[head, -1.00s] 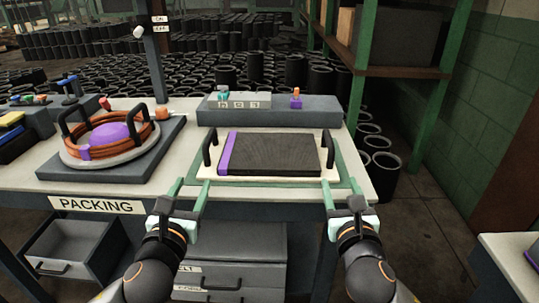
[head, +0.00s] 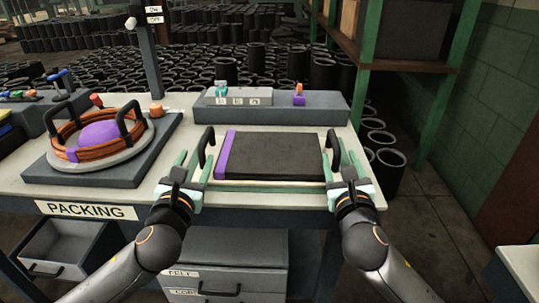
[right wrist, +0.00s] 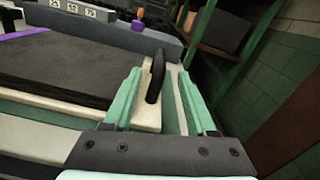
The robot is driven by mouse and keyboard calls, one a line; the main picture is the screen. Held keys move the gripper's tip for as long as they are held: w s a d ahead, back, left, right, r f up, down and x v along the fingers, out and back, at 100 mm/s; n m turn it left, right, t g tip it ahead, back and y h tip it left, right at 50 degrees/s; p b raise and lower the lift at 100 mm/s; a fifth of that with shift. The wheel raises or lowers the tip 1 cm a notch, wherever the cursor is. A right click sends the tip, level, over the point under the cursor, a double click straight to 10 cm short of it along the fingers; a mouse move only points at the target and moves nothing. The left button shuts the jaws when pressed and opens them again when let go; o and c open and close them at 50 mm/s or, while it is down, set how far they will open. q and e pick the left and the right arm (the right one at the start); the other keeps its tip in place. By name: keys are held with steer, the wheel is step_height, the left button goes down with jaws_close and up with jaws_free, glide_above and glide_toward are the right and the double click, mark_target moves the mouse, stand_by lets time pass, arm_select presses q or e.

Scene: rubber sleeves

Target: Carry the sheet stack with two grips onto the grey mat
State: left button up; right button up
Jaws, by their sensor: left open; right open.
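The sheet stack (head: 275,156) is a flat black pile with a purple strip along its left side. It lies on a cream board (head: 270,184) with an upright black handle at each end. My left gripper (head: 198,158) is open at the left handle (head: 206,142), which shows near its right finger. My right gripper (head: 342,158) is open at the right handle (head: 334,146). In the right wrist view the right handle (right wrist: 156,76) stands between the two green fingers, with gaps on both sides. I cannot pick out the grey mat for sure.
A dark slab (head: 60,177) at left carries a round tray with orange coils (head: 72,147) and black handles. A grey block (head: 325,108) with small items stands behind the stack. Green shelf posts rise at right. Another pale tabletop (head: 522,265) shows at lower right.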

mark_target(203, 140)
arm_select(q)
steer(key=w, duration=0.9)
steer(key=shift+d, duration=0.25)
arm_select(e)
steer(key=w, duration=0.9)
steer(key=shift+d, duration=0.2)
arm_select(q)
steer(key=c, duration=0.9)
arm_select(e)
steer(key=c, duration=0.9)
arm_select(q)
steer(key=shift+a, duration=0.1)
jaws_close()
arm_select(e)
jaws_close()
arm_select(q)
steer(key=shift+a+f, duration=0.1)
steer(key=shift+a, duration=0.05)
arm_select(e)
steer(key=shift+d, duration=0.2)
